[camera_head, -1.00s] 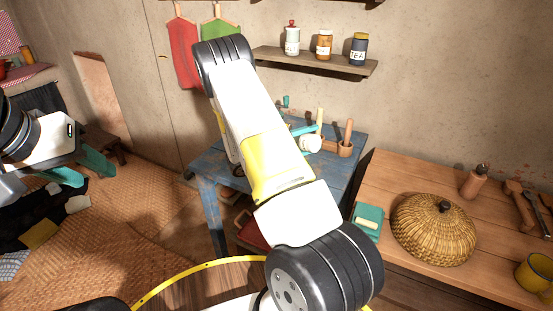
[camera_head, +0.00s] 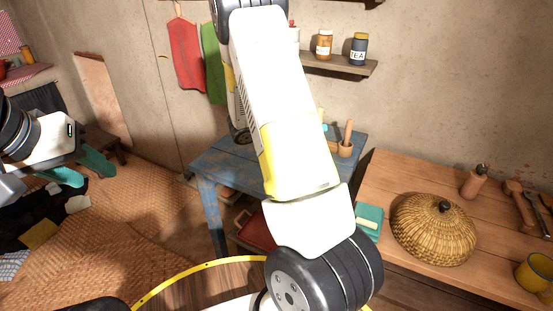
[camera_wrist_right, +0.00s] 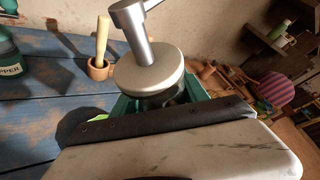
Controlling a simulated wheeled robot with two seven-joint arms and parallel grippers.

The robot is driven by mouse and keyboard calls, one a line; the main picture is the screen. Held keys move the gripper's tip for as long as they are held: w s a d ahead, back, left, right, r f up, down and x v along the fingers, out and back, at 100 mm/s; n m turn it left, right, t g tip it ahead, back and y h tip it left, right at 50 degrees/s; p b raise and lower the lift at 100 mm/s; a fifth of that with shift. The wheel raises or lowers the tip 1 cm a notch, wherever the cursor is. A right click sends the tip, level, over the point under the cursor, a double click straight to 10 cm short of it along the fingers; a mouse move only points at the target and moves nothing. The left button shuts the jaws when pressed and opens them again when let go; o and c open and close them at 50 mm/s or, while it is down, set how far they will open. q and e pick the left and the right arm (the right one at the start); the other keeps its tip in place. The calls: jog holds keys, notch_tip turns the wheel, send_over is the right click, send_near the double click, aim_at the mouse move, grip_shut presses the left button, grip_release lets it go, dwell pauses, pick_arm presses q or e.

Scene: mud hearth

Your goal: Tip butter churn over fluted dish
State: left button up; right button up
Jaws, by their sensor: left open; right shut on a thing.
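In the right wrist view, the butter churn (camera_wrist_right: 150,76) shows a round cream lid and a grey metal crank on top. My right gripper (camera_wrist_right: 160,100) is shut on its body just below the lid, with teal fingers on both sides. Most of the churn's body is hidden behind the lid and the gripper. In the head view my right arm hides both the right gripper and the churn. I cannot make out the fluted dish in either view. My left gripper (camera_head: 80,171) is open and empty at the far left, well away from the tables.
The blue table (camera_head: 212,163) bears a wooden mortar with pestle (camera_head: 345,148); a pepper jar (camera_wrist_right: 8,62) shows in the wrist view. A wooden counter (camera_head: 400,168) on the right holds a woven dome (camera_head: 433,232), a teal box (camera_head: 369,220) and a yellow mug (camera_head: 535,272). A shelf (camera_head: 340,66) hangs above.

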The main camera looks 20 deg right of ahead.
jog(key=shift+r+m+t+y, duration=0.4)
jog(key=shift+m+t, duration=0.3)
jog(key=shift+m, duration=0.5)
notch_tip(320, 180, up, 2)
jog(key=m+t+y, duration=0.1)
jog(key=m, duration=0.1)
jog(key=shift+m+t, duration=0.4)
jog(key=w+a+n+t+y, duration=0.2)
jog(key=a+n+t+y, duration=0.2)
jog(key=a, duration=0.8)
jog(key=w+a+n+t+y, duration=0.2)
jog(key=a+n, duration=0.4)
jog(key=a, duration=0.6)
jog(key=shift+a+r+t+y, duration=0.15)
jog(key=shift+r+t+y, duration=0.3)
jog(key=shift+t+y, duration=0.6)
jog(key=shift+f, duration=0.1)
